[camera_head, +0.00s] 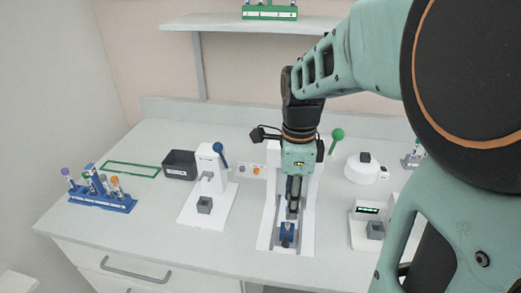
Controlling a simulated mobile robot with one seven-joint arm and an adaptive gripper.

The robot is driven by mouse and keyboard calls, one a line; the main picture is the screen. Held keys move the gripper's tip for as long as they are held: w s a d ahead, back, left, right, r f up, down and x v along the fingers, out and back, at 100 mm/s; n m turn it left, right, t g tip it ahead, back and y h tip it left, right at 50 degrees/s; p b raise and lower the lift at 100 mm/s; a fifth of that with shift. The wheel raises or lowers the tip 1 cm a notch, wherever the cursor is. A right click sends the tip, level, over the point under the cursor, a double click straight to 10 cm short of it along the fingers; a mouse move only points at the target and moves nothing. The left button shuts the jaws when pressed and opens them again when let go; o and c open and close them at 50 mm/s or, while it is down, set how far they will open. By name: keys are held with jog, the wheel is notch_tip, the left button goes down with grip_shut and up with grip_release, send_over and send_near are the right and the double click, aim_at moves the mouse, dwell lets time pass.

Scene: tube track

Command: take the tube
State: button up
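My gripper (293,210) points down over a white device with a long slot, the track (268,241), in the middle of the bench. A small blue piece (287,232) sits at the front of the track, just below the fingertips; I cannot tell whether it is a tube or a holder. The fingers are seen edge-on, so their opening is hidden. A blue rack (103,202) at the left holds several tubes (90,172) with purple, orange and blue caps.
A white press with a blue-knobbed lever (218,148) stands left of the track. A black bin (179,165) and green outline (131,169) lie farther left. A round white device (361,170) and a small display device (368,212) stand right. A shelf (235,22) hangs above.

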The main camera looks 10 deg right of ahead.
aim_at(288, 225)
notch_tip(288, 225, down, 3)
jog(key=shift+w+a+f, duration=0.1)
jog(key=shift+a+f, duration=0.05)
jog(key=shift+c, duration=0.2)
grip_shut()
